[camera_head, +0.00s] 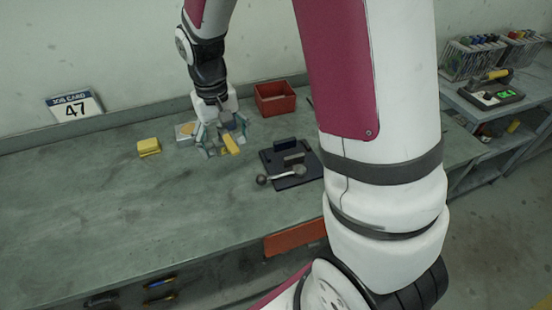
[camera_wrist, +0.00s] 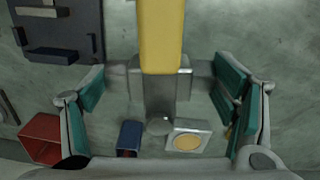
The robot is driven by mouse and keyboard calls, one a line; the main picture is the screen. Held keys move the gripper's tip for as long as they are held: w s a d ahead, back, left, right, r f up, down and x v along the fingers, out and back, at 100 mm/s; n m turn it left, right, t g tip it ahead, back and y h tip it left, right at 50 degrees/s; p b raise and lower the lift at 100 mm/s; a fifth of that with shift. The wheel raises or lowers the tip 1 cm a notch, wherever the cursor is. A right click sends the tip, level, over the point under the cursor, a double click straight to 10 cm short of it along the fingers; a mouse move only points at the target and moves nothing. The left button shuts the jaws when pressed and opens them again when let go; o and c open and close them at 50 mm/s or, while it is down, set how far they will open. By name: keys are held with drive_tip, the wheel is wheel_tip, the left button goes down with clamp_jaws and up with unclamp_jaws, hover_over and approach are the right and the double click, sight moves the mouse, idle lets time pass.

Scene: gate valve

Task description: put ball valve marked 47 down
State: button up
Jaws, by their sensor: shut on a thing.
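The ball valve has a grey metal body (camera_wrist: 160,92) and a long yellow lever (camera_wrist: 160,35). Its yellow lever also shows in the head view (camera_head: 231,144). My gripper (camera_wrist: 165,95) is shut on the valve, with teal-padded fingers to its left and right in the wrist view. In the head view my gripper (camera_head: 219,138) is low over the bench, left of the red bin. No number can be read on the valve. Whether its underside touches the bench cannot be told. A card (camera_head: 75,105) leaning at the back left reads "JOB CARD 47".
A yellow block (camera_head: 148,147) lies left of my gripper. A white square with a tan disc (camera_wrist: 188,139) and a blue piece (camera_wrist: 129,138) are close by. A red bin (camera_head: 275,98) and dark fixture (camera_head: 271,160) stand to the right. The bench's left front (camera_head: 120,215) is clear.

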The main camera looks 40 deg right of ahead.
drive_tip(key=shift+m, duration=0.7)
drive_tip(key=s+f+b, duration=0.1)
drive_tip(key=s, duration=0.1)
drive_tip(key=s+d+f+b, duration=0.1)
drive_tip(key=f+b, duration=0.1)
drive_tip(key=shift+s, duration=0.4)
hover_over(289, 147)
drive_tip(key=s+a, duration=0.2)
drive_tip(key=shift+d+f, duration=0.15)
drive_tip(key=shift+f, duration=2.3)
drive_tip(key=shift+f, duration=0.2)
drive_tip(key=o, duration=1.9)
